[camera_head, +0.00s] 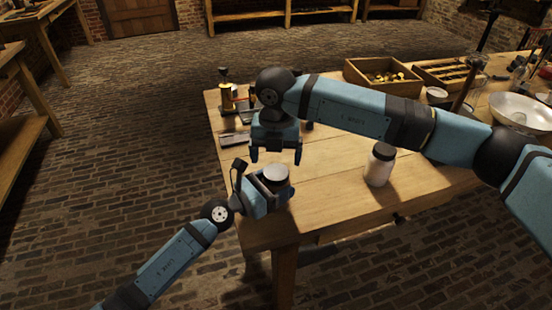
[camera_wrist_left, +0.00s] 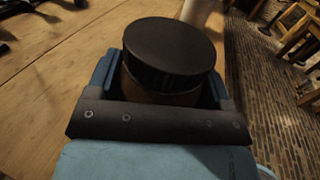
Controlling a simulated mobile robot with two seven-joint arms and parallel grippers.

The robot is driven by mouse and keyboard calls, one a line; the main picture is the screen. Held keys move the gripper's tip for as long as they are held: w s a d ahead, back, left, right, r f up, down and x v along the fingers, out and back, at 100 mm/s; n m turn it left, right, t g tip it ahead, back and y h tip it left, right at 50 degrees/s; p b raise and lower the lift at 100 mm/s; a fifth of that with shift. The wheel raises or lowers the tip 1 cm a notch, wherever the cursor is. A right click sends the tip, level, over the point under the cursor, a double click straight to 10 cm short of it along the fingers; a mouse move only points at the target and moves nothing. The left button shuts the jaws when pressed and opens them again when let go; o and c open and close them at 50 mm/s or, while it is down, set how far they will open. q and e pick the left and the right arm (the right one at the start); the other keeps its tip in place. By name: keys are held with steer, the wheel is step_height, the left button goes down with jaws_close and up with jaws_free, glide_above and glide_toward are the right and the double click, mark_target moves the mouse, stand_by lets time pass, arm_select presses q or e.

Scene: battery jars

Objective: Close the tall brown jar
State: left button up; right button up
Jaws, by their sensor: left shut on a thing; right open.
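The brown jar (camera_wrist_left: 160,92) is upright between the fingers of my left gripper (camera_head: 268,186), at the table's near left corner. My left gripper is shut on its body, and the fingers hide most of it. A round black lid (camera_wrist_left: 170,50) sits on top of the jar in the left wrist view. Its top looks pale grey under the light in the head view (camera_head: 274,173). Whether the lid is tightened cannot be told. My right gripper (camera_head: 276,157) is open and empty, pointing down, just above and behind the lid and apart from it.
A white jar with a dark lid (camera_head: 379,167) stands to the right. A wooden box (camera_head: 370,84) of small parts, a small cup (camera_head: 436,92) and a pale bowl (camera_head: 518,110) are farther back. A brass device (camera_head: 228,97) stands at the table's left edge. Bare wood (camera_head: 325,190) lies right of the jar.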

mark_target(276, 172)
steer(key=shift+c, duration=0.4)
steer(key=n, duration=0.2)
steer(key=r+n, duration=0.1)
steer(key=n, duration=0.2)
steer(key=shift+n, duration=0.3)
steer(key=n, duration=0.2)
steer(key=r+n, duration=0.1)
steer(key=n, duration=0.5)
steer(key=shift+r, duration=0.35)
steer(key=n, duration=0.4)
steer(key=shift+r+n, duration=0.3)
steer(key=shift+r, duration=0.1)
steer(key=shift+f, duration=0.15)
steer(key=shift+f, duration=3.9)
